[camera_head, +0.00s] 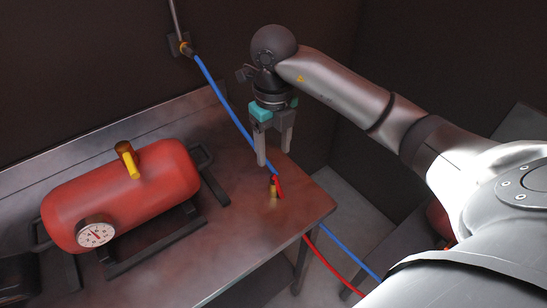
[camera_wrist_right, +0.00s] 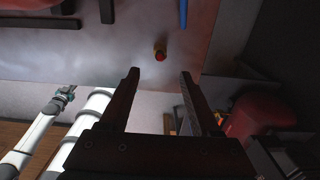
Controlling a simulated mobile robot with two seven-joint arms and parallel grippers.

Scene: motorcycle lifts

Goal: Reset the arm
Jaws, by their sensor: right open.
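My right arm (camera_head: 345,90) reaches in from the right in the head view. Its gripper (camera_head: 273,158) points down above the right end of the metal table (camera_head: 235,245). The gripper is open and empty. In the right wrist view its two fingers (camera_wrist_right: 158,75) stand apart with nothing between them. A small brass fitting (camera_head: 273,187) with a red part stands on the table just below the fingertips. It also shows in the right wrist view (camera_wrist_right: 160,54), beyond the fingers and not touched. My left gripper is not in view.
A red tank (camera_head: 120,195) with a pressure gauge (camera_head: 96,233) and a yellow-handled valve (camera_head: 128,160) lies on the table at left. A blue hose (camera_head: 222,100) runs from the wall fitting (camera_head: 182,46) behind my gripper. A red hose (camera_head: 330,264) hangs past the table's right edge.

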